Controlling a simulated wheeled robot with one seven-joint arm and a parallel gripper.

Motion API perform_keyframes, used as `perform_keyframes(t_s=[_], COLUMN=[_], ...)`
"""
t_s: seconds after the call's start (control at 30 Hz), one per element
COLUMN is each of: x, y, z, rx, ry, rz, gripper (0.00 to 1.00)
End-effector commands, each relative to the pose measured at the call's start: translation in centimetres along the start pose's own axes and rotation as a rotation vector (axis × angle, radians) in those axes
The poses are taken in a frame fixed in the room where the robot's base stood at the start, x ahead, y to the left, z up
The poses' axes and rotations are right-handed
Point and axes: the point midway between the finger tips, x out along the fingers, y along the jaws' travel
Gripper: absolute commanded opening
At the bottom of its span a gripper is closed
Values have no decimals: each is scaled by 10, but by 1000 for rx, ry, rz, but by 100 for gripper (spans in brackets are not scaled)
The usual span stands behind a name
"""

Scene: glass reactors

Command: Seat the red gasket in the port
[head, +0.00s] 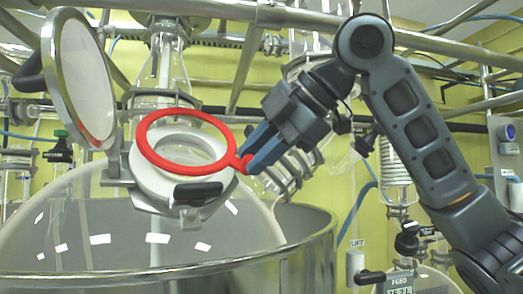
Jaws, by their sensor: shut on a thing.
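The red gasket (152,123) is a flat ring with a short tab on its right side. My gripper (247,164) is shut on that tab, reaching in from the right. The ring is tilted and overlaps the white port (146,177) in the head view. Its left and upper edges reach past the port's opening. I cannot tell whether the ring touches the port or hangs above it. The port's round lid (82,78) stands open at the upper left, with a metal rim. A dark handle (198,192) is at the port's front edge.
A clear glass vessel (110,235) lies below the port inside a large metal jacket (300,245). Glass tubing (165,65) and metal rails (290,18) stand behind. A labelled feed container (400,282) is at the lower right.

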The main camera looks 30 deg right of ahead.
Motion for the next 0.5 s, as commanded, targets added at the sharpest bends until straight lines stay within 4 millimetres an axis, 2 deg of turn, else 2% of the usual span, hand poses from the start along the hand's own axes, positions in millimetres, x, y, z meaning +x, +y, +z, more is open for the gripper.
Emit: perform_keyframes(t_s=[0.5], x=[22], y=[-1], z=[9], rx=[0], ry=[1], rz=[0], gripper=[0])
